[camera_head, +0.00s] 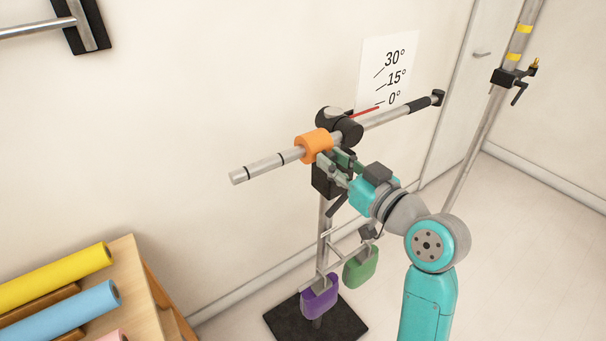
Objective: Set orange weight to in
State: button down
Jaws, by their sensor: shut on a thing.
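The orange weight (314,146) is a thick ring around a grey metal bar (262,165). It sits close to the left of the black pivot (340,127). Dark ring marks show on the bare bar to its left, towards the bar's free end. My gripper (327,161) is at the lower right side of the orange weight, shut on it. The fingertips are small and partly overlap the weight and the black block behind them, so their exact contact is hard to see.
The bar's stand rises from a black base plate (290,322). A wall chart (387,72) shows angles behind a red pointer. Coloured rolls lie on a wooden table (135,270). Another pole (480,140) stands right.

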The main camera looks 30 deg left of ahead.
jog(key=shift+w+d, duration=0.25)
jog(key=shift+w, duration=0.35)
jog(key=shift+w+d, duration=0.25)
jog(key=shift+w, duration=0.3)
jog(key=c, duration=0.9)
grip_release()
jog(key=shift+w, duration=0.1)
jog(key=shift+c, duration=0.2)
jog(key=v, duration=1.2)
